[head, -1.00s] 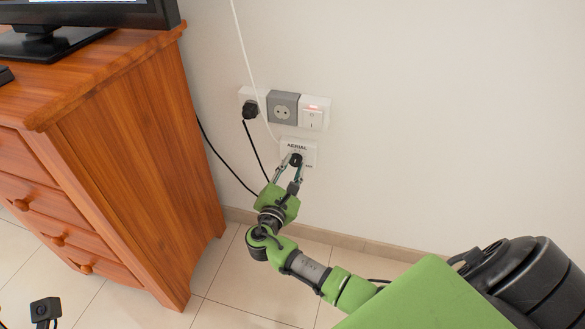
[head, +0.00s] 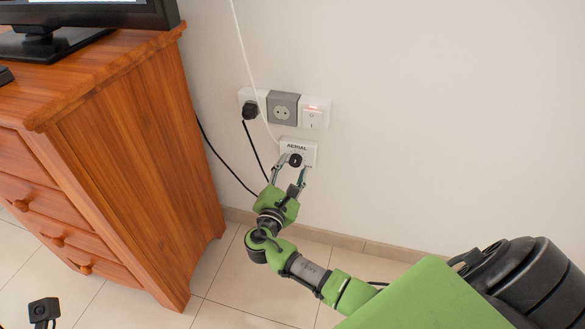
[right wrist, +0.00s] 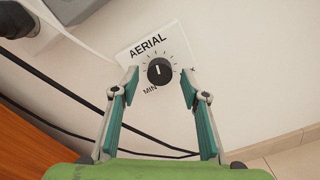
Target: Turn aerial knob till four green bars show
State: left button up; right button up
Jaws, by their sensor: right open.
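The black aerial knob (right wrist: 160,71) sits on a white wall plate (right wrist: 128,54) marked AERIAL and MIN. It also shows in the head view as a small black disc (head: 295,160) on its plate (head: 309,149). My right gripper (right wrist: 159,82) is open, with one finger on each side just short of the knob and gaps between fingers and knob. In the head view it (head: 291,163) reaches up to the plate from below. Only the lower edge of the screen (head: 85,1) shows, with no bars visible. My left gripper is not seen.
Above the plate are a socket with a black plug (head: 250,110), a grey socket (head: 283,107) and a white switch (head: 313,112). A white cable (head: 243,50) and black cables hang beside the plate. A wooden cabinet (head: 130,150) stands left; the wall to the right is bare.

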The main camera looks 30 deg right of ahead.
jog(key=v, duration=1.1)
jog(key=shift+s, duration=0.15)
jog(key=shift+a, duration=0.15)
